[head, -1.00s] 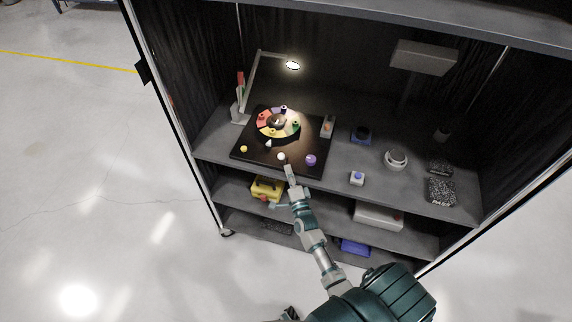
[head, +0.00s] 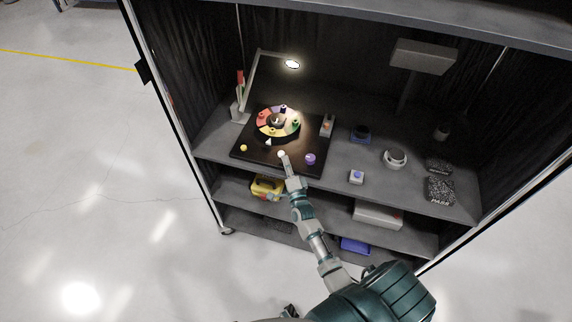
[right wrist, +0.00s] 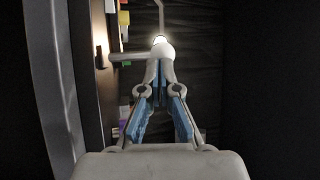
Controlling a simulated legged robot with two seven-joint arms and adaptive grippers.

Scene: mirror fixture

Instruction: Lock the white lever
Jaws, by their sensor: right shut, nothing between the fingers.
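The white lever (head: 281,154) has a round white knob and stands near the front edge of the black board (head: 320,147). In the right wrist view its white knob (right wrist: 162,51) sits just past my fingertips, on a grey stem that runs left to the board. My right gripper (head: 287,161) is shut and empty, with its tips at the knob; I cannot tell whether they touch it. The fingers also show in the right wrist view (right wrist: 159,78). My left gripper is not in view.
The board carries a coloured wheel (head: 263,132), a yellow knob (head: 243,148) and a purple knob (head: 310,159). A lamp (head: 292,64) hangs over it. A white block with a blue button (head: 357,177) and a round grey dial (head: 396,159) stand to the right on the shelf.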

